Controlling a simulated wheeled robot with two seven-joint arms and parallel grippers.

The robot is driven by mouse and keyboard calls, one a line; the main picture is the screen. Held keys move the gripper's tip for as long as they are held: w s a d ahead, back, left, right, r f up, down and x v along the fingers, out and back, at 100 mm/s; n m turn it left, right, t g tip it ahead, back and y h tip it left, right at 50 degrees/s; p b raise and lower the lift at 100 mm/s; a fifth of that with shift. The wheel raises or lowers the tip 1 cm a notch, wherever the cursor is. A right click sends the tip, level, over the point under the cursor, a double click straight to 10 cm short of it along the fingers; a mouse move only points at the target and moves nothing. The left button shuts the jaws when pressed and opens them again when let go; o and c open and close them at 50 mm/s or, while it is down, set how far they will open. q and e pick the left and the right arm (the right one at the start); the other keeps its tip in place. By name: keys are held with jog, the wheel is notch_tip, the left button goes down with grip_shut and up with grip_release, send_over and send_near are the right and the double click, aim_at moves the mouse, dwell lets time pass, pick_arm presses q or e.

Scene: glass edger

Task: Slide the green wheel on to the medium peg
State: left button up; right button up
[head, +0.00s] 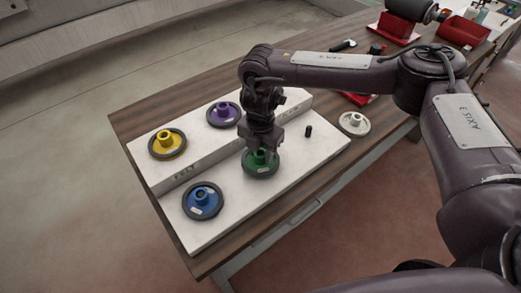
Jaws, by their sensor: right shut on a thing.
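The green wheel (262,171), with a dark rim and a green hub, is at the middle of the white board's lower step. My right gripper (261,153) points down from above and is shut on its hub. I cannot tell whether the wheel touches the board or whether a peg is under it. A short black peg (308,131) stands bare on the board, to the right of the green wheel; its size class cannot be told from here. My left gripper is not in view.
The white board (217,233) lies on a wooden table (130,116). A yellow wheel (167,144), a purple wheel (223,115) and a blue wheel (202,201) sit on it. A pale wheel (354,124) lies at its right end. Red bins (463,31) stand farther back.

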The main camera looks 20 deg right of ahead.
jog(key=shift+f+b, duration=0.4)
jog(key=shift+f, duration=0.25)
jog(key=o, duration=1.3)
jog(key=shift+o, duration=0.2)
jog(key=shift+r, duration=0.4)
notch_tip(320, 180, up, 7)
jog(key=shift+b, duration=0.55)
